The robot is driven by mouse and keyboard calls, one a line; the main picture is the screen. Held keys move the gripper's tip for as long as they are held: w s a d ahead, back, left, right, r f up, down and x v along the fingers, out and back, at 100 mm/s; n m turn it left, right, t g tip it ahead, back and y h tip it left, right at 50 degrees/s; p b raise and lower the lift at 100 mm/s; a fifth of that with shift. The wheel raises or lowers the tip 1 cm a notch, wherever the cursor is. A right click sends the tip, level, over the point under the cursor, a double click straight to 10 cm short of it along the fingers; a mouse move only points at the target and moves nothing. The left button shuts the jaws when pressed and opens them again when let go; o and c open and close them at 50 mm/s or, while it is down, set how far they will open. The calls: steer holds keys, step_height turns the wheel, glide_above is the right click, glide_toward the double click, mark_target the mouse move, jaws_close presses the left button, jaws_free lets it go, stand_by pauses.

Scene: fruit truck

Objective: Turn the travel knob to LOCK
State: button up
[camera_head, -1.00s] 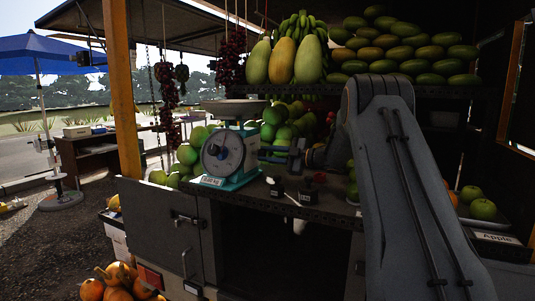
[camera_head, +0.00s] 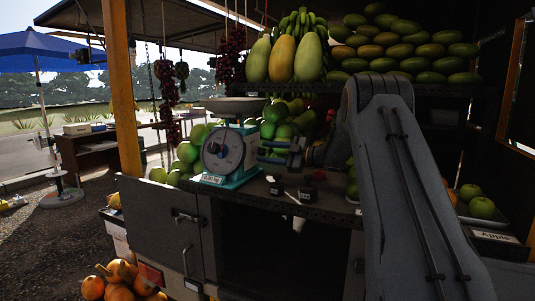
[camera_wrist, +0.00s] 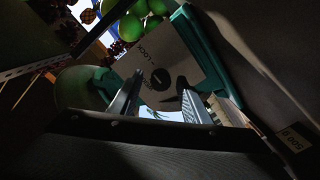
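The scale (camera_head: 222,152) is teal and white with a round dial and a tray on top, on the stall counter. In the wrist view its grey side panel (camera_wrist: 178,52) fills the middle, framed in teal. The travel knob (camera_wrist: 160,77) is a small dark round knob on this panel, with the word LOCK printed near it. Its setting is too dark to read. My gripper (camera_wrist: 161,82) is open, its two fingers pointing at the panel on either side of the knob. I cannot tell whether they touch it. In the head view my gripper (camera_head: 290,152) is beside the scale's right side.
Green fruit (camera_head: 275,120) is piled behind the scale. Small dark objects (camera_head: 307,192) stand on the counter's front edge below my gripper. A shelf of papayas (camera_head: 284,60) and mangoes (camera_head: 405,50) hangs above. Apples (camera_head: 481,208) lie at the right.

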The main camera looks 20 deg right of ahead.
steer(key=b+v, duration=0.2)
steer(key=v, duration=0.5)
steer(key=shift+s+d, duration=0.25)
steer(key=shift+s, duration=0.05)
stand_by(0.4)
